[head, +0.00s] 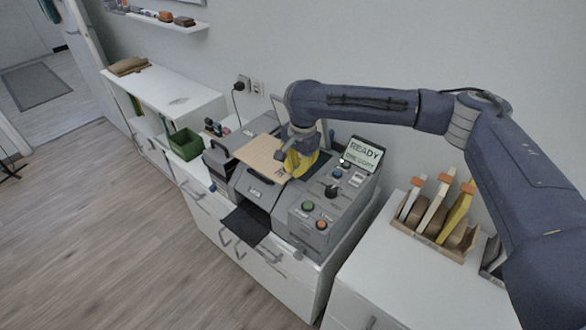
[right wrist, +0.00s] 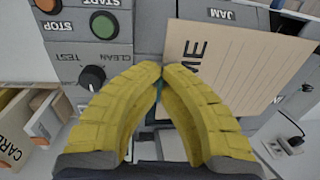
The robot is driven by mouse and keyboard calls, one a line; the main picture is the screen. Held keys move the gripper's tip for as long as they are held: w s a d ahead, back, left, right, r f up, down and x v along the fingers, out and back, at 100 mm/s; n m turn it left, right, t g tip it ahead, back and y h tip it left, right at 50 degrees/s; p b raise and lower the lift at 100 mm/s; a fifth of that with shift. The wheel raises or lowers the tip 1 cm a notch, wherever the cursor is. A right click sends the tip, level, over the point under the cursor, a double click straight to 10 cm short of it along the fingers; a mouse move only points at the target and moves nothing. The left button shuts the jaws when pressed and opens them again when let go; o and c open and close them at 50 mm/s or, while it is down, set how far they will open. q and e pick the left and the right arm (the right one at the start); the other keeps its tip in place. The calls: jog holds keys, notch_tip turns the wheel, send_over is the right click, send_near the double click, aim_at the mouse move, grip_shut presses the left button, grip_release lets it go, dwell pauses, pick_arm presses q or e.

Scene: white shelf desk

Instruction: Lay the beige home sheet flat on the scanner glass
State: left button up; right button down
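The beige home sheet (head: 258,152) is over the top of the grey scanner (head: 248,188), lettered side up. It also shows in the right wrist view (right wrist: 245,65), with the letters "ME" visible and the rest of the word behind a finger. My right gripper (head: 291,167) has yellow fingers, with their tips together at the sheet's edge (right wrist: 162,72). It appears shut on that edge. The sheet hides most of the scanner's top, so I cannot tell the glass clearly or whether the sheet touches it. My left gripper is not in view.
The control panel (head: 318,205) with knob and buttons stands right of the sheet, beside a READY screen (head: 364,153). A black tray (head: 245,224) juts from the scanner's front. A green bin (head: 186,145) is at left. A wooden file rack (head: 436,222) stands at right.

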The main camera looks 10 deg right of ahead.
aim_at(315, 170)
jog(key=shift+w+d+f, duration=0.95)
jog(key=shift+w+d, duration=0.1)
jog(key=shift+d, duration=0.15)
jog(key=shift+w+d+f, duration=0.95)
jog(key=shift+w+d, duration=0.05)
jog(key=shift+d, duration=0.15)
jog(key=shift+w+d+f, duration=0.35)
jog(key=shift+w+d, duration=0.3)
jog(key=shift+d, duration=0.1)
jog(key=shift+w+d+f, duration=0.35)
jog(key=shift+w+d, duration=0.25)
jog(key=shift+d, duration=0.15)
jog(key=shift+f, duration=0.3)
jog(key=shift+f, duration=0.15)
jog(key=c, duration=2.1)
grip_release()
jog(key=o, duration=0.6)
jog(key=r, duration=0.8)
jog(key=s+d+r, duration=0.1)
jog(key=r, duration=0.3)
jog(key=shift+w+a, duration=0.1)
